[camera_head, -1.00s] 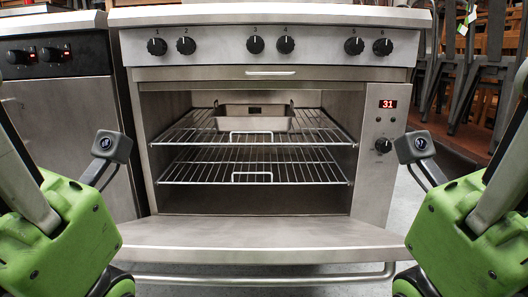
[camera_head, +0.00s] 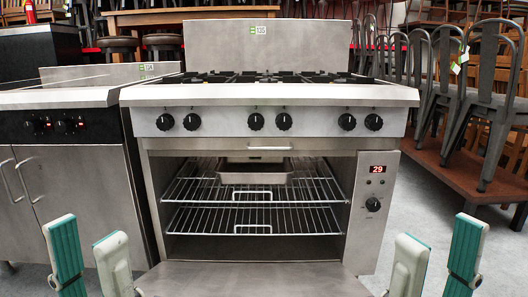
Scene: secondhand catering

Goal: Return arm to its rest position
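My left gripper (camera_head: 87,235) shows at the bottom left, its two teal-and-grey fingers pointing up and spread apart, with nothing between them. My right gripper (camera_head: 440,237) shows at the bottom right in much the same pose, also spread and empty. Both stand in front of the steel range oven (camera_head: 268,121), one on either side of its lowered door (camera_head: 250,280). A metal pan (camera_head: 253,177) sits on the upper wire rack (camera_head: 190,190) inside the oven. The rest of both arms is out of view.
A second steel unit (camera_head: 75,165) stands close on the left. Stacked metal chairs (camera_head: 480,100) stand on a brown platform (camera_head: 455,172) at the right. Grey floor (camera_head: 425,222) is bare between the oven and the platform. Stools (camera_head: 163,42) stand behind.

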